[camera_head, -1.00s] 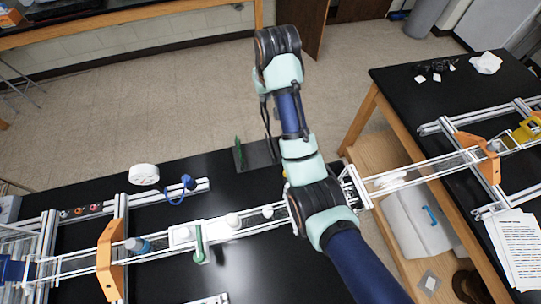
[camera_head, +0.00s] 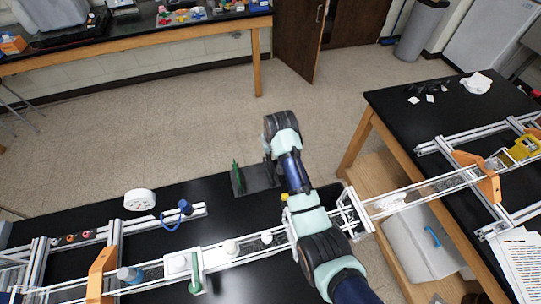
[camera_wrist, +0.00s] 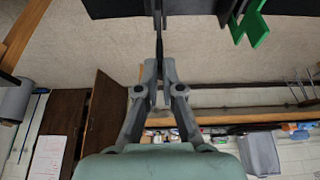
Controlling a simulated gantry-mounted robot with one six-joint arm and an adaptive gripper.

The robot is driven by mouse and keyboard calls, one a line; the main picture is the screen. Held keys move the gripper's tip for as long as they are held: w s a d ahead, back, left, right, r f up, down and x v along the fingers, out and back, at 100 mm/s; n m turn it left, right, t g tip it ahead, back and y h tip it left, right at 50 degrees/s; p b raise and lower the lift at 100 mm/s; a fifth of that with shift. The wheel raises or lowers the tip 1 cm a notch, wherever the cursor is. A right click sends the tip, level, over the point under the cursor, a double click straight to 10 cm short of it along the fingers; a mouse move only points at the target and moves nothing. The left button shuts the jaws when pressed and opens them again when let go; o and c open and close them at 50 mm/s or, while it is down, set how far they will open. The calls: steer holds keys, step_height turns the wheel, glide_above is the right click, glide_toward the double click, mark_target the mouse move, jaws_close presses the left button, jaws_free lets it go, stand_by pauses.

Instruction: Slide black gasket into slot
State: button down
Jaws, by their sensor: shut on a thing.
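In the wrist view my gripper (camera_wrist: 158,72) is shut on a thin, dark, upright strip, which looks like the black gasket (camera_wrist: 158,35). The strip points away from the fingers, toward the top edge. A black plate (camera_wrist: 200,8) lies past the fingers at the top, with green upright pieces (camera_wrist: 255,28) to the right of the strip. In the head view the black plate (camera_head: 262,181) and a green upright piece (camera_head: 237,177) sit at the black table's far edge, left of my arm. My arm hides the fingers there. I cannot make out a slot or whether the strip touches the plate.
An aluminium rail frame (camera_head: 385,206) runs across the black table (camera_head: 235,280) and the gap to the right-hand table. Orange brackets (camera_head: 100,270), a white disc (camera_head: 140,200) and a blue clamp (camera_head: 185,207) stand left. A white box (camera_head: 425,245) sits below the gap.

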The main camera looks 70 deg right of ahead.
mark_target(270, 155)
steer(key=shift+f, duration=2.1)
steer(key=shift+f, duration=0.15)
steer(key=c, duration=1.3)
jaws_free()
steer(key=p+v, duration=0.1)
steer(key=v, duration=1.1)
steer(key=shift+w, duration=0.1)
